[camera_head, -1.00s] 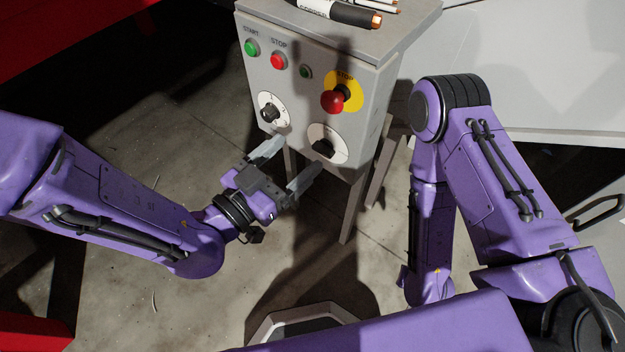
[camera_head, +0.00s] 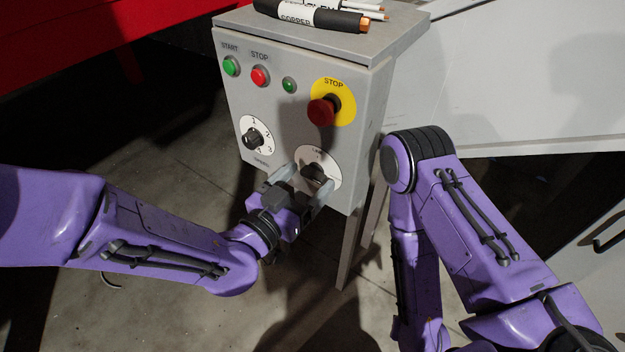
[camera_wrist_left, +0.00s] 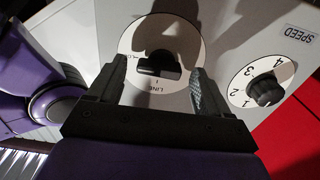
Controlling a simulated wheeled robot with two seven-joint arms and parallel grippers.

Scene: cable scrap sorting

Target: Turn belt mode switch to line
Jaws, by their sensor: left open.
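The mode switch (camera_head: 318,173) is a black knob on a round white dial, low on the right of the grey control box (camera_head: 235,125). In the left wrist view the switch (camera_wrist_left: 158,66) shows between the fingers, with the word LINE on the dial below it. My left gripper (camera_head: 302,182) is open in front of the dial, one finger on each side of the knob. It also shows in the left wrist view (camera_wrist_left: 157,78). I cannot tell whether the fingers touch the knob. My right arm is folded at the right; its gripper is out of view.
A numbered speed knob (camera_head: 253,139) sits left of the switch. A green start button (camera_head: 231,66), a red stop button (camera_head: 260,76) and a red emergency stop (camera_head: 322,111) on yellow are above.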

